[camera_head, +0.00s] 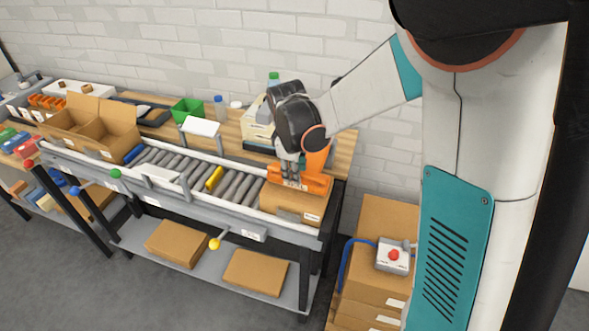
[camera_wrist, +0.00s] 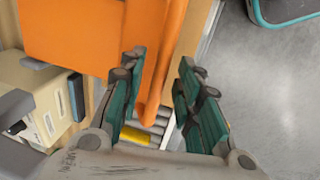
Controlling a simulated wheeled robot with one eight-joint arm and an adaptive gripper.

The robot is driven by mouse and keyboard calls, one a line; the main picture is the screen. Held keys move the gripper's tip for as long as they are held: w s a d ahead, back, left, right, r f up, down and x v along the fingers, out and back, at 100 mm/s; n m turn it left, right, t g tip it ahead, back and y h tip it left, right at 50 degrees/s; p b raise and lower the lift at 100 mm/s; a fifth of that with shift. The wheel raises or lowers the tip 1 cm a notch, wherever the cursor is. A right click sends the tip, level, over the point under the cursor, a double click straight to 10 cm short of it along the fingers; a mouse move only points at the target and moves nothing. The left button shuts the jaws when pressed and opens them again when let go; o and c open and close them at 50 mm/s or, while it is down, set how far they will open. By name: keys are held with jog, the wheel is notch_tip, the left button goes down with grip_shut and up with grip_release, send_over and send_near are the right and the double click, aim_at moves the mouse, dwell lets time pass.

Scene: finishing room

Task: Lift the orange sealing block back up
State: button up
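The orange sealing block (camera_head: 318,162) sits on top of a closed cardboard carton (camera_head: 283,204) at the right end of the roller conveyor. My gripper (camera_head: 290,168) is low over the block, and the arm hides part of it. In the wrist view an orange bar of the block (camera_wrist: 160,75) lies between the two teal fingers of my gripper (camera_wrist: 163,100). The fingers are apart, with a visible gap between the bar and the right finger. The bar is close to the left finger; I cannot tell whether they touch.
The roller conveyor (camera_head: 238,187) has a yellow roller and side rails. An open carton (camera_head: 92,122) stands at its left end. A green bin (camera_head: 187,111) and bottles stand on the wooden bench behind. A red-button box (camera_head: 393,256) sits on stacked cartons at right.

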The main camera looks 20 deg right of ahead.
grip_shut()
jog(key=shift+r, duration=0.15)
